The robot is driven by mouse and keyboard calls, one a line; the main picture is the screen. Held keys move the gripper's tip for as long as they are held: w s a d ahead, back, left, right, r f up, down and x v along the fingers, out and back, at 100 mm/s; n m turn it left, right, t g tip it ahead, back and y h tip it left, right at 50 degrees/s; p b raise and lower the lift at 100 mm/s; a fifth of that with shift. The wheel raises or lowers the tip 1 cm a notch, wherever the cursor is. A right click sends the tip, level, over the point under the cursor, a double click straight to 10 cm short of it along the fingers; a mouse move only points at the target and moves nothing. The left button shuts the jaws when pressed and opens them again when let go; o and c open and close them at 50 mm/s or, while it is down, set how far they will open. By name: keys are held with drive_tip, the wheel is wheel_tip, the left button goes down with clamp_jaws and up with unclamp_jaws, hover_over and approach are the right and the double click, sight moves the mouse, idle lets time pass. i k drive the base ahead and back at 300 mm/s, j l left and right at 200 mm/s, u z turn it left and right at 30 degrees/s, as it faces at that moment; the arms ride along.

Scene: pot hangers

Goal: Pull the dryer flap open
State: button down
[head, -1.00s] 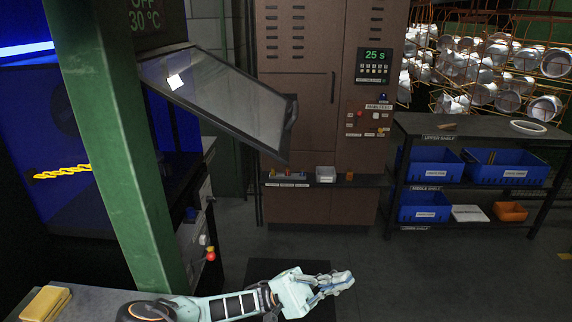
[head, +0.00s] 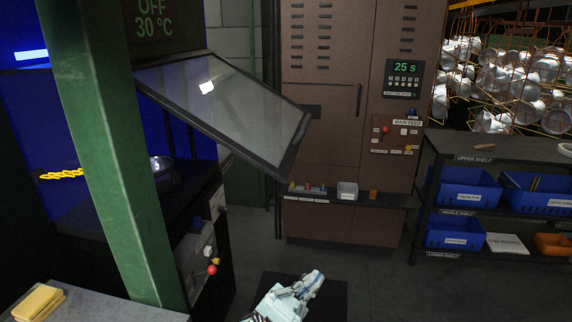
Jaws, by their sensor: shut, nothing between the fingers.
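The dryer flap (head: 240,112) is a dark-framed glass panel at upper left. It stands swung outward and slopes down to the right, with the dryer's blue-lit inside (head: 185,150) open beneath it. A display (head: 155,20) above it reads OFF 30 °C. A round metallic thing (head: 161,164) shows inside, partly hidden by the green post. My gripper (head: 314,284) is at the bottom centre, below the flap in the picture and apart from it. Its fingers are shut and empty.
A green post (head: 100,150) stands in front of the dryer. A brown cabinet (head: 325,155) with a 25 s panel and narrow ledge stands behind. A shelf rack (head: 500,148) with blue bins is at right. A grey surface (head: 95,300) is at lower left. Floor between is clear.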

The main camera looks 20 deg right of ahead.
sight(281, 173)
drive_tip(key=i+l+u, duration=0.35)
drive_tip(key=i+l, duration=0.15)
drive_tip(key=l, duration=0.15)
drive_tip(key=i+l+u, duration=0.15)
drive_tip(key=i+u, duration=0.15)
drive_tip(key=i, duration=0.05)
